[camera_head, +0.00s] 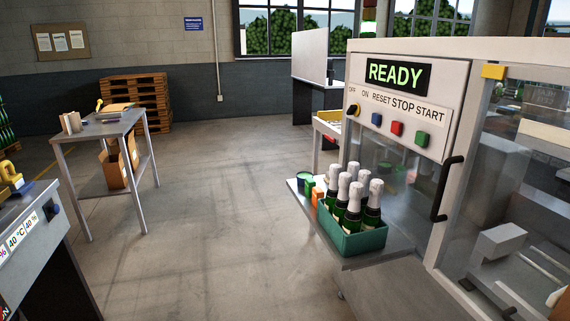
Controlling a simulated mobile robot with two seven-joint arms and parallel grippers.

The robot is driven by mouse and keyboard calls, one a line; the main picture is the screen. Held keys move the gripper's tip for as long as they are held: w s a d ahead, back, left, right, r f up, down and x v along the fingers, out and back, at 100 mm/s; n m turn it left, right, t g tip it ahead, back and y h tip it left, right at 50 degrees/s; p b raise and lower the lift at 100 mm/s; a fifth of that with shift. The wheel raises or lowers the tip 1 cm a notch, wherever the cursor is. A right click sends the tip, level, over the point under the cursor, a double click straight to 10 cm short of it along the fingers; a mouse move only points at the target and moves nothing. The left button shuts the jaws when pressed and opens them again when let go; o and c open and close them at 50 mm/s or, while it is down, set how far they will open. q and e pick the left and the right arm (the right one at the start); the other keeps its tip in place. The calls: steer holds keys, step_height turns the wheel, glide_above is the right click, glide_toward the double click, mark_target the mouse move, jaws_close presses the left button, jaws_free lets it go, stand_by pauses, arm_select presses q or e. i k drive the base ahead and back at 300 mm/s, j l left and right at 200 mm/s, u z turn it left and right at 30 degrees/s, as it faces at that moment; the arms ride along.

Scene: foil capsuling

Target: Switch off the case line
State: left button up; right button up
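No label reading "case line" is legible in this view. A white machine (452,62) at the right has a lit green READY display (398,74). Below it is a black rotary switch (352,110) under the marks OFF and ON; its exact pointing is too small to tell. Beside it are a blue RESET button (376,120), a red STOP button (396,128) and a green START button (422,139). Another dark knob (53,210) is on a grey unit (38,237) at the left edge, near 40 °C labels. Neither of my grippers is in view.
A teal crate (352,243) of foil-topped bottles stands on the machine's protruding shelf (380,256). The machine's door has a black handle (446,190). A metal table (105,127) stands at the left, with pallets (135,95) behind. The middle floor (215,200) is clear.

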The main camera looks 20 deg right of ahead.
mark_target(354, 109)
steer(key=i+u, duration=0.4)
steer(key=i, duration=0.8)
steer(key=i+z, duration=0.1)
steer(key=i, duration=0.55)
steer(key=i+j+z, duration=0.15)
steer(key=i, duration=0.45)
steer(key=i+j+z, duration=0.1)
steer(key=i+z, duration=0.2)
steer(key=z, duration=0.15)
steer(key=i+j+z, duration=0.25)
steer(key=z, duration=0.25)
steer(key=i+j+z, duration=0.3)
steer(key=z, duration=0.15)
steer(key=i+j+z, duration=0.2)
steer(key=j+z, duration=0.3)
steer(key=i+j+z, duration=0.15)
steer(key=j+z, duration=0.3)
steer(key=j, duration=0.2)
steer(key=j+z, duration=0.4)
steer(key=j, duration=0.2)
steer(key=i+j, duration=0.25)
steer(key=i, duration=0.25)
steer(key=i+j, duration=0.25)
steer(key=i, duration=0.3)
